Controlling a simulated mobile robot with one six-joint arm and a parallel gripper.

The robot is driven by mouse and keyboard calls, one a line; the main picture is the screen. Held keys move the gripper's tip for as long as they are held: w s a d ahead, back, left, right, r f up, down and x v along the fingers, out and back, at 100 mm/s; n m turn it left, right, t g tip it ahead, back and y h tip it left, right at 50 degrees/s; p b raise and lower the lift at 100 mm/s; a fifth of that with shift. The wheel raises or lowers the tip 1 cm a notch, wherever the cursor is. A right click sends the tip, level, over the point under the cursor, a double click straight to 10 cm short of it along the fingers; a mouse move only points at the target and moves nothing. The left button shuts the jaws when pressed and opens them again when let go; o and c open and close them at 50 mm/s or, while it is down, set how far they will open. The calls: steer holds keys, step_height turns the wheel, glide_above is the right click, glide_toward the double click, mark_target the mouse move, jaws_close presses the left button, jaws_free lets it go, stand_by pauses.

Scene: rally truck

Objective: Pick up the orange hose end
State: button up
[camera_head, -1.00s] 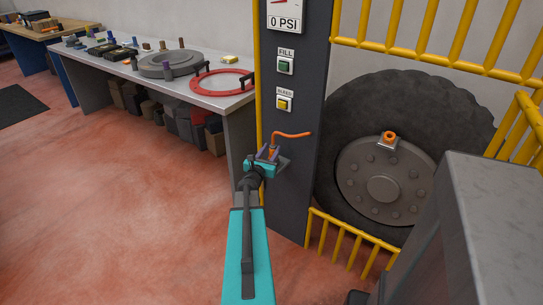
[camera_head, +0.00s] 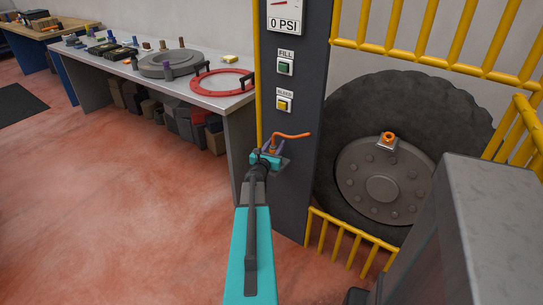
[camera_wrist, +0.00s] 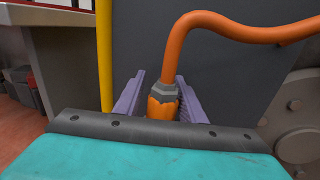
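The orange hose end (camera_wrist: 163,103) stands upright in the wrist view, with a grey hex collar at its top. The orange hose (camera_wrist: 240,32) curves up and right from it. In the head view the hose (camera_head: 292,135) runs right across the dark column front, and the hose end is mostly hidden by my gripper. My gripper (camera_head: 268,156) is at the small holder on the column. In the wrist view the purple fingers of my gripper (camera_wrist: 161,98) are open, one on each side of the hose end, with a visible gap beside it.
The dark column (camera_head: 300,190) carries a gauge, a green FILL button (camera_head: 285,67) and a yellow BLEED button (camera_head: 284,104). A big tyre (camera_head: 350,120) stands behind yellow bars to the right. A workbench (camera_head: 235,98) is at the left.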

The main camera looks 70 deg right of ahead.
steer(key=shift+c, duration=0.5)
steer(key=c, duration=0.7)
steer(key=shift+r, duration=0.1)
steer(key=shift+c, duration=0.2)
